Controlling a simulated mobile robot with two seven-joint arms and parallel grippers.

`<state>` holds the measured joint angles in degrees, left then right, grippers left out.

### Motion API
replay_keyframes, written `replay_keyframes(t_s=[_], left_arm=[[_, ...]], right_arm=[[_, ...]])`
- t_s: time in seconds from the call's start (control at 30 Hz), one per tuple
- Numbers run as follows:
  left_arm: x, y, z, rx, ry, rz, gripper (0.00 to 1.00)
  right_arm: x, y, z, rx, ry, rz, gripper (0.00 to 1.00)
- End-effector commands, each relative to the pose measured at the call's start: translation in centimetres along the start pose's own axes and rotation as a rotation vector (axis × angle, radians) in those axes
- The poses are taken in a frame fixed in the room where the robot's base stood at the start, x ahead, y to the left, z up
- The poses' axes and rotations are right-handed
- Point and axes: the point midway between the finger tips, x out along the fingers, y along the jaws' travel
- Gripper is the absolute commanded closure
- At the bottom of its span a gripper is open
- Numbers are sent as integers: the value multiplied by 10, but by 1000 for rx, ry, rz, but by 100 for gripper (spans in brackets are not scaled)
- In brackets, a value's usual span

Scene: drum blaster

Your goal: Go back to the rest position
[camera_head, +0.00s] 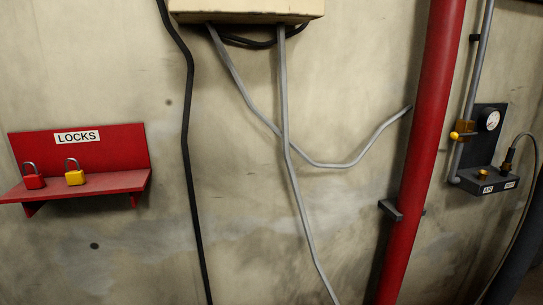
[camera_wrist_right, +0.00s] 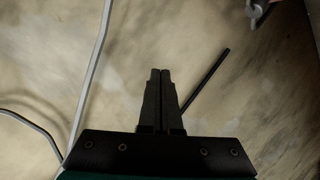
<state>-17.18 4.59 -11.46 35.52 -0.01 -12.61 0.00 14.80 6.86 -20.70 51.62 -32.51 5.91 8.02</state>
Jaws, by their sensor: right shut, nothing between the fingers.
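My right gripper (camera_wrist_right: 160,75) shows in the right wrist view, its two dark fingers side by side and shut with nothing between them. It points toward the concrete wall, and how far it is from the wall cannot be told. My right gripper is not in the head view. My left gripper is in neither view.
A red shelf (camera_head: 115,181) marked LOCKS holds a red padlock (camera_head: 34,182) and a yellow padlock (camera_head: 75,178). A red pipe (camera_head: 425,140) runs down the wall. A gauge panel (camera_head: 490,140) is at right. Grey cables (camera_head: 287,130) and a black cable (camera_head: 188,130) hang from above.

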Motion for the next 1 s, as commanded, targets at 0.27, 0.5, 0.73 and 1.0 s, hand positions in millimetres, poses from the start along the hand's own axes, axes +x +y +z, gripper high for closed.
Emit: replay_keyframes(t_s=[0.27,0.5,0.73,1.0], left_arm=[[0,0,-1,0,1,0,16],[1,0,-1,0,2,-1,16],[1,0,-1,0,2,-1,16],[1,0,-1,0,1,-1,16]], right_arm=[[-94,-118,161,262,-406,-108,100],[-216,-215,259,448,-746,-193,100],[-325,-283,304,578,-1000,-253,100],[-364,-303,314,620,-1086,-272,100]])
